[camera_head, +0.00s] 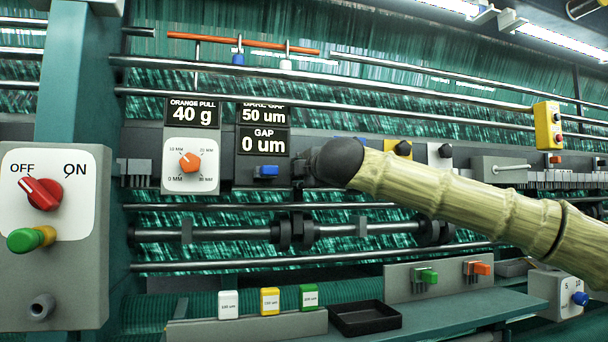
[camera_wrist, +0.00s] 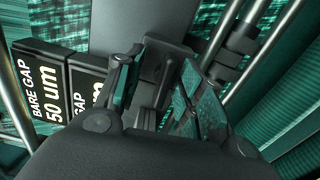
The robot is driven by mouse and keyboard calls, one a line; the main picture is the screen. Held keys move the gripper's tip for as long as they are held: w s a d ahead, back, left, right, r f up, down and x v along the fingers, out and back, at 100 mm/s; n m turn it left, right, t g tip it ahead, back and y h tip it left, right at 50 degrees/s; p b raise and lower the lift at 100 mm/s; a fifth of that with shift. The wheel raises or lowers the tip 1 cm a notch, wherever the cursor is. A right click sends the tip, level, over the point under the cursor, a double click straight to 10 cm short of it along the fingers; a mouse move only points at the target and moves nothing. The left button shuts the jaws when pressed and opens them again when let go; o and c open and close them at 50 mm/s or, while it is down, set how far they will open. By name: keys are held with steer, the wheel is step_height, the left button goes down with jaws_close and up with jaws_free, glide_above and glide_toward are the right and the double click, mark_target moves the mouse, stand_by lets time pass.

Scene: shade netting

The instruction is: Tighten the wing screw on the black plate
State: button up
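A dark panel (camera_head: 245,178) carries the "BARE GAP 50 um" and "GAP 0 um" readouts (camera_head: 263,127), with a small blue knob (camera_head: 265,171) below them. I cannot tell for sure whether this is the black plate with the wing screw. My gripper (camera_head: 303,168) is right of the blue knob, mostly hidden behind my dark wrist. In the wrist view my gripper (camera_wrist: 158,66) has its two fingers apart. The readouts (camera_wrist: 62,95) lie left of the fingers. No wing screw is clear there.
Left are the "ORANGE PULL 40 g" dial (camera_head: 190,163) and an OFF/ON box (camera_head: 60,230). A shaft with dark collars (camera_head: 295,232) runs below my gripper. Yellow (camera_head: 398,150) and white (camera_head: 440,155) plates with black knobs stand right. A black tray (camera_head: 364,317) lies below.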

steer(key=shift+f, duration=0.15)
steer(key=b+v, duration=0.3)
steer(key=v, duration=0.2)
steer(key=shift+a, duration=0.1)
stand_by(0.4)
steer(key=o, duration=0.6)
steer(key=shift+c, duration=0.2)
